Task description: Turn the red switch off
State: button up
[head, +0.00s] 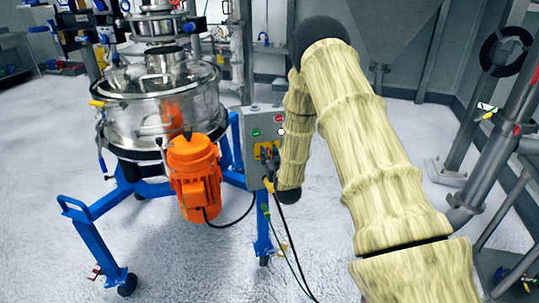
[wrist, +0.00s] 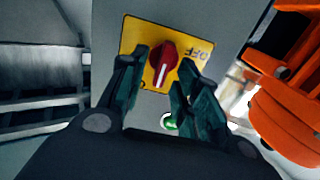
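The red switch (wrist: 161,62) is a rotary knob on a yellow plate (wrist: 133,37) in the wrist view. A pale line on the knob points toward the bottom of the picture. The word OFF appears upside down on the plate, to the right of the knob. My gripper (wrist: 162,72) is open, one dark green finger on each side of the knob's lower part. I cannot tell whether the fingers touch it.
A green button (wrist: 169,122) sits near the fingers. An orange motor (head: 195,170) and a steel sifter (head: 160,100) on a blue wheeled frame (head: 95,235) stand left of the box. Cables hang below the box. Grey pipes (head: 497,150) stand at the right.

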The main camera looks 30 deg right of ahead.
grip_shut()
jog(key=n, duration=0.1)
jog(key=n+b, duration=0.1)
jog(key=n, duration=0.1)
jog(key=shift+w+a+f, duration=0.1)
jog(key=shift+a+f, duration=0.05)
jog(key=shift+a, duration=0.2)
jog(key=shift+w+a+f+n+b, duration=0.1)
jog(key=shift+a+f+n+b, duration=0.1)
jog(key=shift+n+b, duration=1.7)
jog(key=shift+s+a+f+n+b, duration=0.2)
jog(key=shift+n+b, duration=0.45)
jog(key=shift+n, duration=2.4)
jog(key=shift+w+f+n+b, duration=0.25)
jog(key=shift+n+b, duration=1.05)
jog(key=shift+n, duration=1.15)
